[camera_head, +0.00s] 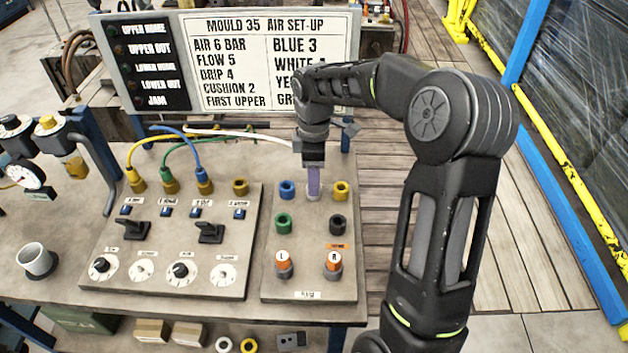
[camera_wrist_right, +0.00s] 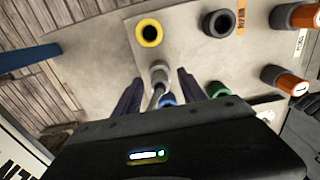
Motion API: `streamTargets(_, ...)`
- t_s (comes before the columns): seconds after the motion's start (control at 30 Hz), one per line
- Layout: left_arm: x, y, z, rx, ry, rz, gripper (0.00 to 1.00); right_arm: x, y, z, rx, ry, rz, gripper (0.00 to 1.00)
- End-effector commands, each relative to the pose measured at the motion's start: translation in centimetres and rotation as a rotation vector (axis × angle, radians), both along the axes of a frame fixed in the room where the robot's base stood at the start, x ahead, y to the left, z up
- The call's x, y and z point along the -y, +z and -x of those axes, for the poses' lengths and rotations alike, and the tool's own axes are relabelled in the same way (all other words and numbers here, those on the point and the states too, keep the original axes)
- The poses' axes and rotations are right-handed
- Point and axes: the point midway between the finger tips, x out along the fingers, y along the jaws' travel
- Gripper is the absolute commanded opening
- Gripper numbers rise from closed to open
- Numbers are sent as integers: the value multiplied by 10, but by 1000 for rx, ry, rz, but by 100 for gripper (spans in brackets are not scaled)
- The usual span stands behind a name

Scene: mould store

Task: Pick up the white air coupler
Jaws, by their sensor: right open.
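The white air coupler (camera_head: 313,193) stands in the top row of the right-hand panel (camera_head: 310,291), between a blue coupler (camera_head: 287,190) and a yellow one (camera_head: 341,190). My right gripper (camera_head: 313,178) points down over it and hides most of it. In the right wrist view the white coupler (camera_wrist_right: 160,71) shows as a pale ring with a grey stem. The open right fingers (camera_wrist_right: 159,78) lie to either side of it, with a gap visible on each side. My left gripper is not in view.
Green (camera_head: 283,223) and black (camera_head: 338,224) couplers and two orange-topped knobs stand nearer on the panel. A panel of dials and hoses (camera_head: 165,290) lies to the left. A white hose (camera_head: 240,134) runs behind. A sign board (camera_head: 230,60) stands at the back.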

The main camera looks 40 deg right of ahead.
Motion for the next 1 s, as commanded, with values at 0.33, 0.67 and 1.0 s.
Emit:
streamTargets(0.33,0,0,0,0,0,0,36,0,0,0,0,0,0,44)
streamTargets(0.67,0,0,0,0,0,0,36,0,0,0,0,0,0,17)
streamTargets(1.0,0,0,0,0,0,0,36,0,0,0,0,0,0,0)
